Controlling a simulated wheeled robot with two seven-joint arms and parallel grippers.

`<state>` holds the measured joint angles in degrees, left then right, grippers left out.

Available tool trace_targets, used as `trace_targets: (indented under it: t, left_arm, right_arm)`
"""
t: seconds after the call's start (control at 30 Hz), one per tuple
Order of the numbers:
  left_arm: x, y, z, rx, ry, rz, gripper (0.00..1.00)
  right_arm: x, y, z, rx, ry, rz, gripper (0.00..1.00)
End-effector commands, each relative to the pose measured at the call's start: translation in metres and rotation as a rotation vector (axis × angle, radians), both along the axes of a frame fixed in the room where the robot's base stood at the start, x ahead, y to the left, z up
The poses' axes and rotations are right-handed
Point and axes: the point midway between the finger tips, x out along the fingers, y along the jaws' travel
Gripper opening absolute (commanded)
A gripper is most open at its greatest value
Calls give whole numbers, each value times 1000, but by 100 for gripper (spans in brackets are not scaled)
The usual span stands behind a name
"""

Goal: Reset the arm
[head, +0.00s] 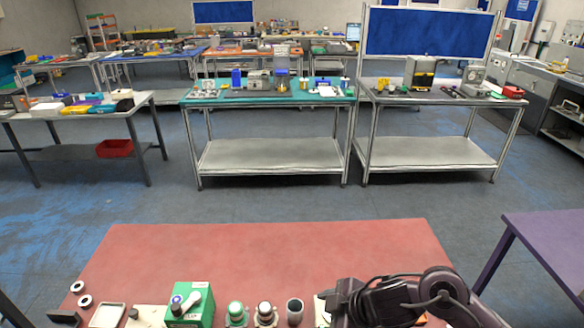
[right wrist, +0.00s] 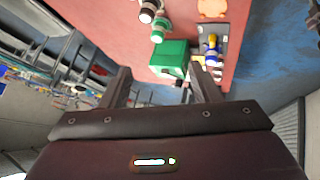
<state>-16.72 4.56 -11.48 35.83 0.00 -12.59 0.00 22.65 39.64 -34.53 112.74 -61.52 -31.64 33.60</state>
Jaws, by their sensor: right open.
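My right arm comes in at the lower right of the head view, over the front right of the red table (head: 270,245). My right gripper (right wrist: 158,74) is open, with its two fingers spread in the right wrist view. I see nothing held in it. A green box (head: 194,305) stands near the table's front edge in the head view. The green box (right wrist: 168,58) also shows beyond the fingertips in the right wrist view; its distance from them is hard to judge. My left gripper is not in view.
Small jars (head: 236,312), a dark cylinder (head: 295,310), a grey tray (head: 107,315) and white rings (head: 78,287) line the front edge of the red table. Its far half is bare. A purple table (head: 550,240) stands at right; workbenches (head: 270,155) stand farther back across open floor.

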Motion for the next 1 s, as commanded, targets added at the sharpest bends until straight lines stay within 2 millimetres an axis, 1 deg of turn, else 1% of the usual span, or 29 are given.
trace_targets:
  t: [0.03,0.1,0.17,0.2,0.27,0.3,0.37,0.4,0.5,0.57,0.6,0.7,0.8,0.9,0.93,1.0]
  left_arm:
    - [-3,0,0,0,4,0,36]
    - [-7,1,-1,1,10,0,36]
    - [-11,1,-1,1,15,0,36]
    - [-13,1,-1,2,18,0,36]
    - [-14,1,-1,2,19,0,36]
    - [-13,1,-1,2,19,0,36]
    - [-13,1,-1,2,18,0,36]
    - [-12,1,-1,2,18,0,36]
    - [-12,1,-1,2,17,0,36]
    - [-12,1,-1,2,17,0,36]
    - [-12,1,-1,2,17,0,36]
    - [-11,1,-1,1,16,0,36]
    - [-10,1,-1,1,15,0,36]
    - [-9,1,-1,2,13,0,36]
    - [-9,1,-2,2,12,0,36]
    - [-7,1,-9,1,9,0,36]
  right_arm:
    - [-4,13,2,33,-22,-30,57]
    - [-4,24,10,69,-66,-103,57]
    - [-5,29,18,102,-92,-197,57]
    - [-6,27,23,117,-99,-275,57]
    - [-10,16,28,131,-90,-407,57]
    - [-14,5,29,131,-71,-495,57]
    - [-22,-14,27,121,-31,-614,57]
    - [-29,-26,24,111,1,-683,57]
    - [-49,-53,17,85,85,-827,57]
    - [-62,-67,12,68,138,-898,57]
    - [-71,-76,8,56,173,-944,57]
    - [-95,-96,1,29,263,-1040,57]
    - [-120,-112,-6,5,354,-1126,57]
    - [-145,-126,-11,-19,444,-1202,57]
    - [-151,-129,-16,-26,467,-1216,57]
    - [-141,-127,-42,-32,461,-1206,57]
